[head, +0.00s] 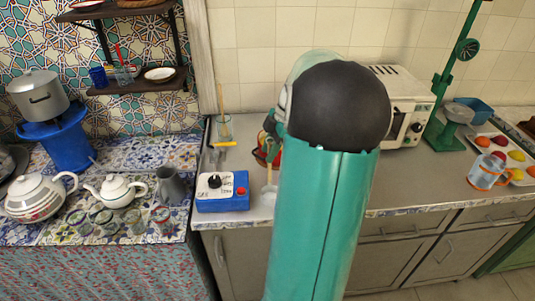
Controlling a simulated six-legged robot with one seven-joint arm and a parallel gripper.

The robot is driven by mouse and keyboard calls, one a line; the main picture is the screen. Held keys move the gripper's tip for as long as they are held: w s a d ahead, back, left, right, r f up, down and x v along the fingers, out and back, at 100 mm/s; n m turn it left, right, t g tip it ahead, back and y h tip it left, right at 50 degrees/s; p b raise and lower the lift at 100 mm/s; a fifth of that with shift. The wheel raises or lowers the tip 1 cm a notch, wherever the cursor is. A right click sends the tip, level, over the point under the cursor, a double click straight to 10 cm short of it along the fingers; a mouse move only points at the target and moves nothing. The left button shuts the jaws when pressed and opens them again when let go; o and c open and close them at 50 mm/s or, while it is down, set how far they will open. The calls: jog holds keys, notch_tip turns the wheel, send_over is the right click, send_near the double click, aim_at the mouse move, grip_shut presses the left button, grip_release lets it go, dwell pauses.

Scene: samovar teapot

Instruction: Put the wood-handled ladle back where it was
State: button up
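A thin wooden handle (220,98) stands upright in a clear glass jar (224,127) at the back of the grey counter. I cannot tell whether it is the ladle, as its lower end is unclear. A second pale stick (269,174) rises from a whitish vessel (267,196) beside my arm. My green arm with its black joint covers the middle of the counter. A small dark part (270,125) at its left edge, above a red object (264,157), may be my gripper. Its fingers and anything in them are hidden.
A blue box (222,192) with a black knob sits at the counter's front left. A yellow-handled tool (224,144) lies behind it. A white toaster oven (402,108) and green stand (447,125) are right of my arm. Teapots (117,190) and small glasses crowd the left tiled table.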

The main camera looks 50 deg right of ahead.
jog(key=v, duration=1)
jog(key=w+a+r+m+h, duration=0.1)
jog(key=w+a+m+h, duration=0.15)
jog(key=a, duration=0.85)
jog(key=w+a+r+m+h, duration=0.1)
jog(key=w+a+m, duration=0.15)
jog(key=a, duration=0.85)
jog(key=s+a+f+m+t, duration=0.1)
jog(key=s+a+m, duration=0.1)
jog(key=a, duration=0.7)
jog(key=s+a+f+m+t, duration=0.1)
jog(key=s+a, duration=0.4)
jog(key=a, duration=0.5)
jog(key=shift+f+m+t, duration=0.4)
jog(key=shift+f+m, duration=0.4)
jog(key=shift+m, duration=0.4)
jog(key=shift+s+a, duration=0.1)
